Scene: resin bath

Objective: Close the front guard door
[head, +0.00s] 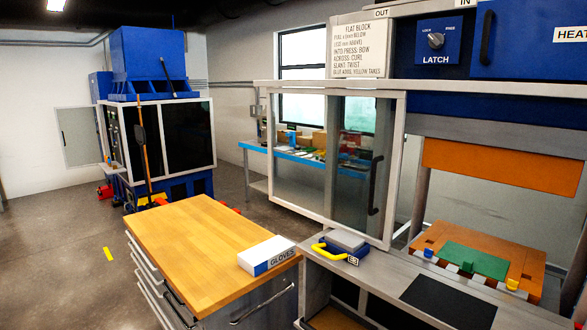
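The front guard door (329,165) is a framed panel of tinted see-through glass in the middle of the head view. It stands at the left end of a pale horizontal rail (440,88). A dark upright handle (375,185) is on its right part. To the right of the door the front of the press is uncovered, with the orange upper block (500,165) and the orange lower bed (478,262) in plain sight. Neither of my grippers is in view.
A grey bench (385,270) runs below the door, with a yellow-handled block marked E3 (343,243) and a black mat (448,302). A wooden-topped cabinet (200,245) with a glove box (267,255) stands left. Open floor (60,260) lies farther left.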

